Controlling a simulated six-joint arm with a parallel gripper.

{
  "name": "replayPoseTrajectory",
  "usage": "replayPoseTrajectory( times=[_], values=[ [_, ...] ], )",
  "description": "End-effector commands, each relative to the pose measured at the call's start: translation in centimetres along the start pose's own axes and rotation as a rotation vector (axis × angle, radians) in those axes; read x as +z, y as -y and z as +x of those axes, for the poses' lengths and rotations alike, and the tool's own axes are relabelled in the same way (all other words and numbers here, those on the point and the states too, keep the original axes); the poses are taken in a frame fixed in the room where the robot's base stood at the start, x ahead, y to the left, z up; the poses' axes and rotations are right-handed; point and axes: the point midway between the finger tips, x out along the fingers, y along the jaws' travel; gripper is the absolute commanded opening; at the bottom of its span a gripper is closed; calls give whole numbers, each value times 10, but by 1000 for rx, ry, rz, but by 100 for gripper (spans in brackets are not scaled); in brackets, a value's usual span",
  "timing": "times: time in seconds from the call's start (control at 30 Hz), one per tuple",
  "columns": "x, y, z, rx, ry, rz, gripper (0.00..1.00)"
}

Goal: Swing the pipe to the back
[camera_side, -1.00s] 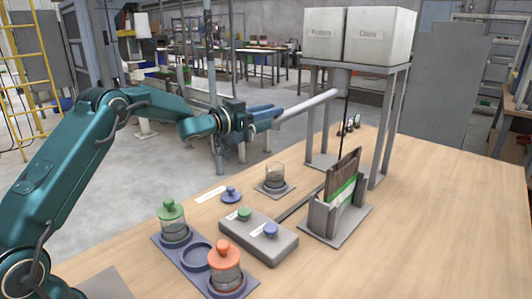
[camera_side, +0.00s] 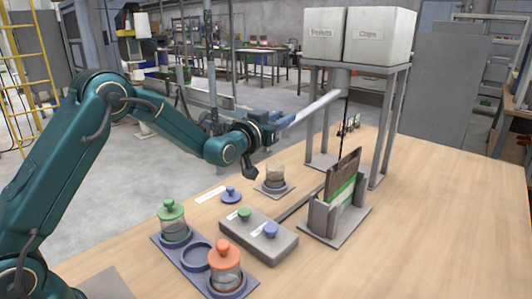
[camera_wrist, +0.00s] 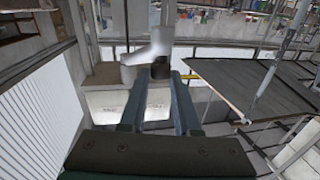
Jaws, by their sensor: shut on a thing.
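The pale grey pipe (camera_side: 318,106) slants down to the left from the spout (camera_side: 342,78) under the hopper stand in the side view. My gripper (camera_side: 286,122) is shut on the pipe's lower outer end, above the table. In the wrist view my gripper's two fingers (camera_wrist: 156,88) stand on either side of a gap, and a pale pipe piece (camera_wrist: 150,48) with a dark end shows beyond them. The exact contact between fingers and pipe is too small to tell.
Two white hoppers (camera_side: 380,37) rest on a grey stand (camera_side: 390,130). Below are a bag holder (camera_side: 335,215), a button box (camera_side: 258,237), a glass cup (camera_side: 275,176), and green-lidded (camera_side: 172,222) and orange-lidded (camera_side: 224,268) jars. The table's right side (camera_side: 450,220) is clear.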

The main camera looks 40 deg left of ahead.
Motion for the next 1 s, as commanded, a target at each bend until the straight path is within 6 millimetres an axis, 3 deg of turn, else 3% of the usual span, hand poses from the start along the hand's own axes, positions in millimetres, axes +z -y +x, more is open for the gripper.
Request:
replayPoseTrajectory(
  times=[0.4,1.0],
  values=[
    [-1,-44,-13,-195,6,1,0],
    [-4,-80,-15,-386,10,0,0]
  ],
)
